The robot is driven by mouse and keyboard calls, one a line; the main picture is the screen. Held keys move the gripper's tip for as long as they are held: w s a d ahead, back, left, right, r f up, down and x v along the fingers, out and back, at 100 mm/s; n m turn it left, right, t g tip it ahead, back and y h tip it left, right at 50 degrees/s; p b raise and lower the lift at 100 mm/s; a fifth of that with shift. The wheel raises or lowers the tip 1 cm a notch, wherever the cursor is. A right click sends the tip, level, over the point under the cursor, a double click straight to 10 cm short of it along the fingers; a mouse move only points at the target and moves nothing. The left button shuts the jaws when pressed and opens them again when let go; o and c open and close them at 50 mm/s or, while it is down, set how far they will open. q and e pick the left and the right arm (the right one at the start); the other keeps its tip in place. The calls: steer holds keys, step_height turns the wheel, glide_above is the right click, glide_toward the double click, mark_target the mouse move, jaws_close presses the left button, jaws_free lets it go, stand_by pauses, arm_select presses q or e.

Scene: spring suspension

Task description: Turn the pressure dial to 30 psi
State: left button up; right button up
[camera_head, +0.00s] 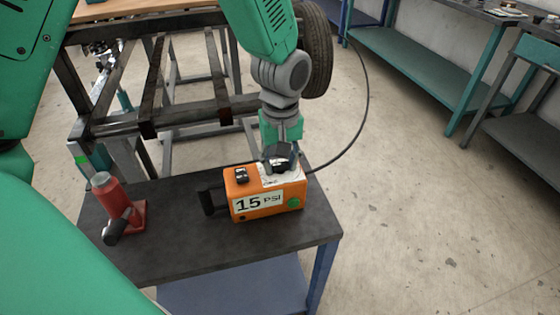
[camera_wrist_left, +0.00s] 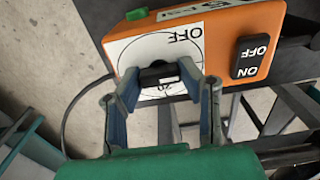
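The orange compressor box (camera_head: 265,206) stands on the dark table, its front display reading 15 PSI. Its pressure dial (camera_wrist_left: 160,75) is a black knob on a white, circular scale, with OFF and part of a number, which looks like 20, showing. In the head view my left gripper (camera_head: 281,157) reaches down from above onto the box top and hides most of the dial. In the left wrist view the left gripper (camera_wrist_left: 161,76) has a fingertip against each side of the knob, with no clear gap. My right gripper is not in view.
A black ON/OFF switch (camera_head: 241,175) sits beside the dial on the box top. A red bottle jack (camera_head: 115,205) stands on the left of the dark table (camera_head: 185,245). A hose (camera_head: 362,110) curves from the box towards a tire (camera_head: 317,50).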

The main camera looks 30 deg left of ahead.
arm_select(q)
steer(key=shift+r, duration=0.1)
steer(key=shift+a+p, duration=0.45)
steer(key=shift+p, duration=0.05)
steer(key=m+p, duration=0.5)
steer(key=p, duration=0.1)
steer(key=shift+d+r+m+p, duration=0.15)
steer(key=shift+d+m+p, duration=0.15)
steer(key=shift+m+p, duration=0.1)
steer(key=shift+m, duration=0.3)
steer(key=shift+a+f, duration=0.2)
steer(key=shift+f, duration=0.1)
steer(key=shift+d, duration=0.1)
steer(key=o, duration=1.1)
